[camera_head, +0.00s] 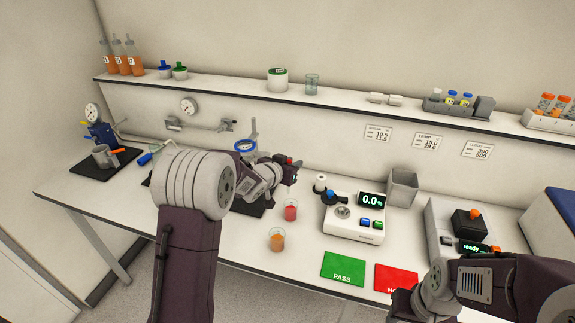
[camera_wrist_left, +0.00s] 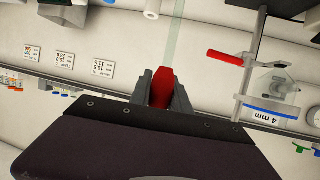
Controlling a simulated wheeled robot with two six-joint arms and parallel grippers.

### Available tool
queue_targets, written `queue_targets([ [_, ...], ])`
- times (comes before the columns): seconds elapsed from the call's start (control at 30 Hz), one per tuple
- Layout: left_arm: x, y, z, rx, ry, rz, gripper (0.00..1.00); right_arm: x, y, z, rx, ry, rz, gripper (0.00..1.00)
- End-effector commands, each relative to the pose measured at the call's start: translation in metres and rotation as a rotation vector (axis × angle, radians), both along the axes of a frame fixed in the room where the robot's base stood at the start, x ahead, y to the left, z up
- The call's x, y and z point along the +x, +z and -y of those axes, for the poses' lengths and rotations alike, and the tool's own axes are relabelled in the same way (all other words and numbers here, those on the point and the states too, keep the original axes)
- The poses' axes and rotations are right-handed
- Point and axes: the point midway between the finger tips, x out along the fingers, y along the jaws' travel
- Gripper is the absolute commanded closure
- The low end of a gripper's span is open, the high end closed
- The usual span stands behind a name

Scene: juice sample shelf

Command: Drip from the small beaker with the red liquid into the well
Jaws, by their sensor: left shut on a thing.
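The small beaker with red liquid (camera_head: 290,212) stands on the bench, below and apart from my left gripper. The well (camera_head: 343,211) appears as a round metal spot on top of a white meter (camera_head: 352,228) reading 0.0 %, to the right of the beaker. My left gripper (camera_head: 291,172) is raised over the bench, behind the beaker. In the left wrist view my left gripper (camera_wrist_left: 162,92) is shut on a red piece (camera_wrist_left: 160,84), which looks like a dropper's bulb. A pale, see-through strip (camera_wrist_left: 176,35) runs beyond it. My right gripper is not visible.
A beaker with orange liquid (camera_head: 277,240) stands in front of the red one. A green PASS mat (camera_head: 343,268) and a red mat (camera_head: 396,278) lie before the meter. A grey bin (camera_head: 402,188) stands behind right. A blue-ringed cup (camera_head: 245,145) is left of my gripper.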

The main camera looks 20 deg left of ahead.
Motion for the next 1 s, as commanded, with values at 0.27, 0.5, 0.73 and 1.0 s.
queue_targets([
  [0.27,0.0,-0.003,0.001,0.0,-0.003,0.003,0.92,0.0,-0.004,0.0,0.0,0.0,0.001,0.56],
  [0.5,0.001,-0.022,0.001,0.0,-0.002,0.002,0.92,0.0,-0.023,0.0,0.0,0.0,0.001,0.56],
  [0.73,0.001,-0.048,0.001,0.0,-0.002,0.002,0.92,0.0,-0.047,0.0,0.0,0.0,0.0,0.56],
  [1.0,0.001,-0.077,0.002,-0.001,-0.002,0.002,0.92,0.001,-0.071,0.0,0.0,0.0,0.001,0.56],
])
